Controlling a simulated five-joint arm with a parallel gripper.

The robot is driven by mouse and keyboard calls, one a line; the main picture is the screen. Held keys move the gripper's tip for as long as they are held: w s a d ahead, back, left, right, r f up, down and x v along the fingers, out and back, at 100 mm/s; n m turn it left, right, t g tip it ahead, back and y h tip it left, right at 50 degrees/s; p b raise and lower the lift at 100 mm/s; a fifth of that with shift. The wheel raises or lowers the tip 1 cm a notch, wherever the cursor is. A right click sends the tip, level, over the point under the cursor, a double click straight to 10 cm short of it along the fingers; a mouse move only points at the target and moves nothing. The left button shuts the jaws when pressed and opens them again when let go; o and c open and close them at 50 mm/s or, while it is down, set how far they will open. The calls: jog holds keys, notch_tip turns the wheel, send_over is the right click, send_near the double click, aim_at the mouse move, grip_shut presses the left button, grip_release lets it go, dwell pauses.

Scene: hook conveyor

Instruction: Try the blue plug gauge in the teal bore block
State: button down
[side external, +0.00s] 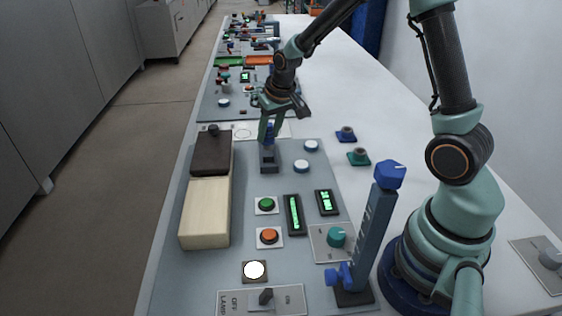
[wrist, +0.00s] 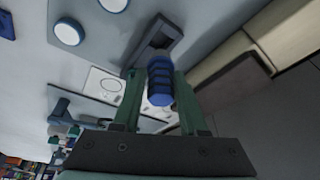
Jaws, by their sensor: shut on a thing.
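My gripper (side external: 268,128) is shut on the blue plug gauge (wrist: 160,82). In the wrist view the ribbed blue gauge sits between both teal fingers. In the side view the gauge (side external: 269,132) is at the far end of a grey slotted holder (side external: 268,165). The holder also shows in the wrist view (wrist: 152,42); I cannot tell whether the gauge touches it. The teal bore block (side external: 359,158) stands on the white table to the right, apart from my gripper. It has a dark grey round top, and its bore cannot be made out. It is not in the wrist view.
A blue block (side external: 346,135) stands just behind the teal one. Two white discs (side external: 301,166) lie on the grey panel right of the holder. A dark brown and cream box (side external: 206,205) is at left. A tall blue post (side external: 369,235) stands at the front right.

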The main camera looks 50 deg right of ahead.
jog(key=s+d+r+m+g+h, duration=0.2)
jog(key=s+d+m, duration=0.5)
jog(key=s+d, duration=1.2)
jog(key=shift+t, duration=0.5)
jog(key=shift+x, duration=2.65)
jog(key=shift+a+f, duration=0.2)
jog(key=shift+f, duration=0.35)
jog(key=shift+r, duration=0.1)
jog(key=shift+r, duration=2.95)
jog(key=shift+w, duration=0.1)
